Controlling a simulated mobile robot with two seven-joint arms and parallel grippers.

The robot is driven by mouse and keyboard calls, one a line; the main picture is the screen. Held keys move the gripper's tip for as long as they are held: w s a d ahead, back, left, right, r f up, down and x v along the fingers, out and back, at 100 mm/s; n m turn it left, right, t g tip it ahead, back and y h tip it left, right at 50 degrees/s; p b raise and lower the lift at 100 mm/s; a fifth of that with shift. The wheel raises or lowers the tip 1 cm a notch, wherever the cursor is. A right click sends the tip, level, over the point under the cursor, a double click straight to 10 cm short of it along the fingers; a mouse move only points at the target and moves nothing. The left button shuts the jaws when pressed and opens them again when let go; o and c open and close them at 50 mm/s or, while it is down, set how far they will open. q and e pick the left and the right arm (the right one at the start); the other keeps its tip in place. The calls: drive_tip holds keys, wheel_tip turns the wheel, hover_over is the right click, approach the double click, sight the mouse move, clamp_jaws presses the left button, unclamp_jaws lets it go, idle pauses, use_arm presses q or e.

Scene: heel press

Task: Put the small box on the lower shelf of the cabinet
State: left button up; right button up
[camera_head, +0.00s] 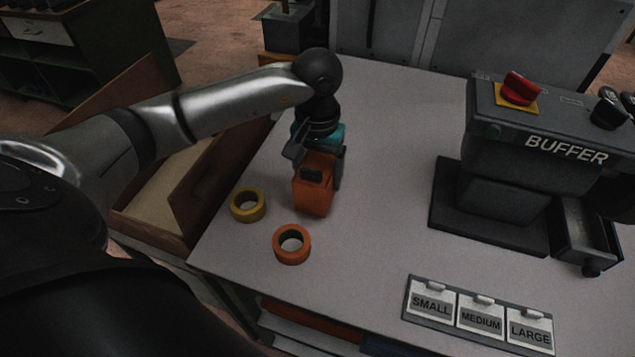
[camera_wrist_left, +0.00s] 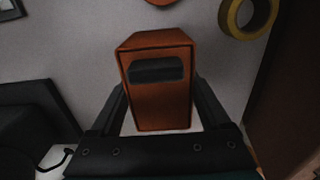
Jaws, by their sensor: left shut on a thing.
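A small orange-brown box (camera_head: 312,196) with a dark patch on it is at the left part of the grey tabletop. My left gripper (camera_head: 318,165) is shut on it, with one finger on either side. The left wrist view also shows the box (camera_wrist_left: 158,100) between the two fingers (camera_wrist_left: 160,110). I cannot tell whether the box touches the tabletop. The cabinet and its lower shelf are not clearly identifiable in these views. My right gripper is not in view.
A yellow tape roll (camera_head: 247,205) and an orange tape roll (camera_head: 292,244) lie near the box. A machine marked BUFFER (camera_head: 540,150) stands at right. A plate labelled SMALL, MEDIUM, LARGE (camera_head: 479,318) is at the front edge.

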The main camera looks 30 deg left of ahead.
use_arm(q)
drive_tip(key=shift+f, duration=1.6)
drive_tip(key=shift+f, duration=0.2)
drive_tip(key=o, duration=1.2)
drive_tip(key=shift+r, duration=0.15)
